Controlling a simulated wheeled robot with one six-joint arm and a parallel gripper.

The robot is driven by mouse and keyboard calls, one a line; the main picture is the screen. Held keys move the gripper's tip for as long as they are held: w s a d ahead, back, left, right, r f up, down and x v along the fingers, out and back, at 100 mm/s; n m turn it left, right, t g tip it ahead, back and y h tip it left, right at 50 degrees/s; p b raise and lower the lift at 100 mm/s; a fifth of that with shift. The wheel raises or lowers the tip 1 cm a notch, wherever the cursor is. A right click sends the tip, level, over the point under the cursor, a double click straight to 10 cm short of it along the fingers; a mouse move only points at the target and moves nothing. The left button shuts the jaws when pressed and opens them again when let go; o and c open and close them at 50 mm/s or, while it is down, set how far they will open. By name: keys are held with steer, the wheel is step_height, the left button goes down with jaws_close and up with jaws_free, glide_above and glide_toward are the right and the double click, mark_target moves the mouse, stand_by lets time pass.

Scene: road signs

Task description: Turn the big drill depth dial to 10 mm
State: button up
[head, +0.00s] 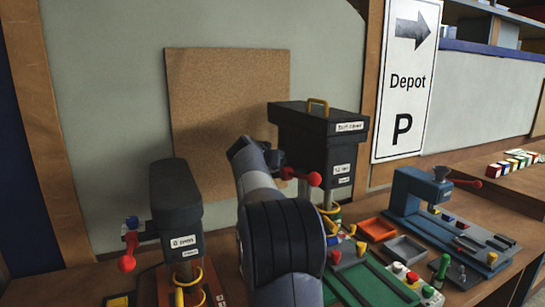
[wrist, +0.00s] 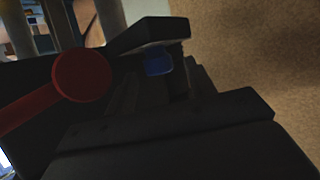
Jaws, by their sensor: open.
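The big drill (head: 318,125) is the tall black machine with a yellow handle on top, in the middle of the head view. Its small white labels are too blurred to read surely. A blue knob (wrist: 158,62), seemingly its depth dial, shows in the wrist view between the dark jaws of my gripper (wrist: 165,75). I cannot tell whether the jaws touch it. In the head view my gripper (head: 268,154) is at the drill's left side and hides the dial. The drill's red ball lever (head: 314,179) also shows close in the wrist view (wrist: 81,76).
A smaller black drill (head: 176,200) with a red ball lever and blue knob stands at the left. A cork board (head: 225,90) hangs behind my gripper. Orange (head: 376,228) and grey trays (head: 404,248), a green board (head: 385,285) and a blue press (head: 420,195) are at the right.

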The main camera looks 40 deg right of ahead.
steer(key=shift+w+d+f, duration=0.3)
steer(key=shift+d, duration=0.2)
steer(key=shift+c, duration=0.3)
steer(key=c, duration=0.9)
